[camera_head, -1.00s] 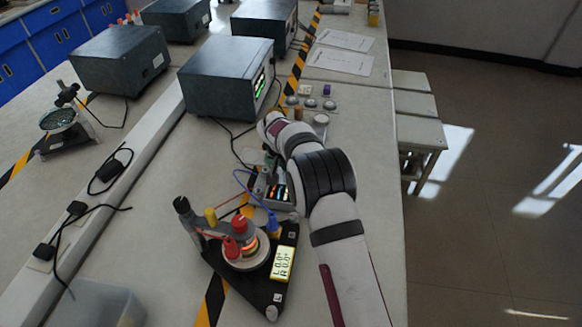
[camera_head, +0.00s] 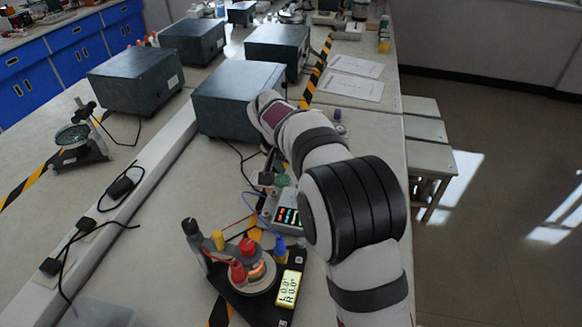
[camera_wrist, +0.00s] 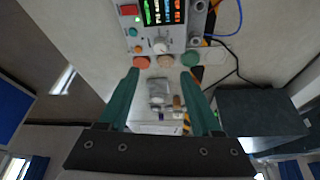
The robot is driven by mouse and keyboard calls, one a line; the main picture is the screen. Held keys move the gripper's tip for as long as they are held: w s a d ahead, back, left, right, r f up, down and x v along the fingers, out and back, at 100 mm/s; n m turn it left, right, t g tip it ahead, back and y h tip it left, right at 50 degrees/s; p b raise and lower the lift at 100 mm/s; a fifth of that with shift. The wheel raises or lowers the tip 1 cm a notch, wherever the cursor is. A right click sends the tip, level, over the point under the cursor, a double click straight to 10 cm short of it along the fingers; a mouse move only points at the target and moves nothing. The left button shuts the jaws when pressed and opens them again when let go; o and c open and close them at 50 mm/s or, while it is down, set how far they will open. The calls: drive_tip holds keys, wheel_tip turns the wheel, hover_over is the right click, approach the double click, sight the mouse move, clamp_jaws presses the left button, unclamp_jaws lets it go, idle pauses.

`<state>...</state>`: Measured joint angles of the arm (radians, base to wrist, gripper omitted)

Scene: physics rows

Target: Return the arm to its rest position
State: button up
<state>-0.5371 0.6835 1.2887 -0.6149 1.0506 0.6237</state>
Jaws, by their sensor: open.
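My gripper (camera_wrist: 161,75) shows in the wrist view with its two teal fingers spread apart and nothing between them. Beyond the fingertips is a grey instrument box (camera_wrist: 172,14) with a lit coloured display and knobs. In the head view my arm reaches up from the lower right, bent over the bench, and hides most of the gripper. The same instrument box (camera_head: 287,216) shows partly beside the arm. I cannot tell the exact gap between the fingers and the box.
A black triangular device (camera_head: 259,301) with coloured plugs and a lit readout stands left of my arm. A dark box unit (camera_head: 228,103) is behind, close to the arm in the picture. Stools (camera_head: 429,160) stand right of the bench. Cables lie on the bench (camera_head: 165,235).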

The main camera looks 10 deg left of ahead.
drive_tip(key=shift+v, duration=0.75)
drive_tip(key=s+d+r+m+g, duration=0.1)
drive_tip(key=s+d+r+g, duration=0.15)
drive_tip(key=s+d, duration=0.7)
drive_tip(key=s+d+r+m+g, duration=0.1)
drive_tip(key=s+d+r, duration=0.2)
drive_tip(key=s+d, duration=0.6)
drive_tip(key=s+d+f+m+g+y, duration=0.1)
drive_tip(key=s+f+y, duration=0.1)
drive_tip(key=s, duration=1.6)
drive_tip(key=shift+f+y, duration=0.3)
drive_tip(key=shift+f, duration=0.45)
